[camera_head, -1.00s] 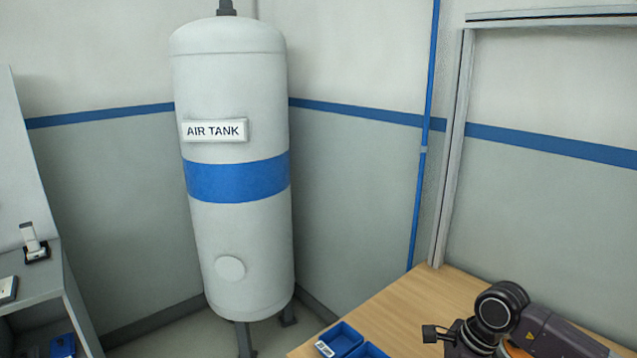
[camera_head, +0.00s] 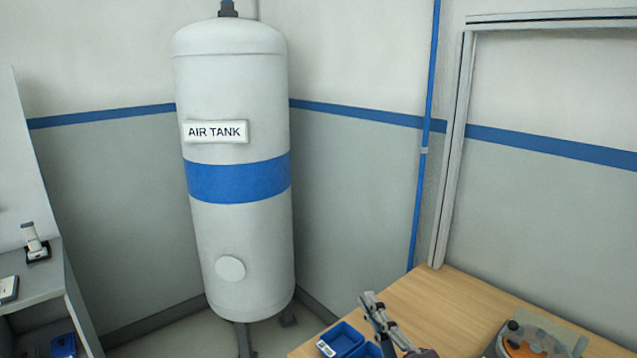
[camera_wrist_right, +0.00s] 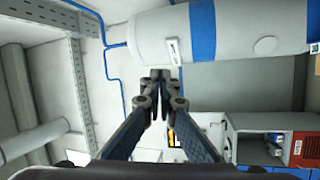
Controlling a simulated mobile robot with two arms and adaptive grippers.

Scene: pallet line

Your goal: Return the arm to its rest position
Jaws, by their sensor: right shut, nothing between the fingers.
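My right gripper (camera_head: 370,298) rises from the lower edge of the head view, beside the blue bins at the front of the wooden table. Its fingers point up and are shut with nothing between them. The right wrist view also shows the closed fingertips (camera_wrist_right: 160,75) in the middle, with open air around them. The rest of the right arm is mostly below the picture. My left gripper is not in view.
A wooden table (camera_head: 455,295) holds blue bins (camera_head: 342,340) and a grey and orange device (camera_head: 530,340). A white air tank (camera_head: 235,240) stands in the corner. A grey shelf unit (camera_head: 45,285) with a scanner (camera_head: 35,243) is at the left.

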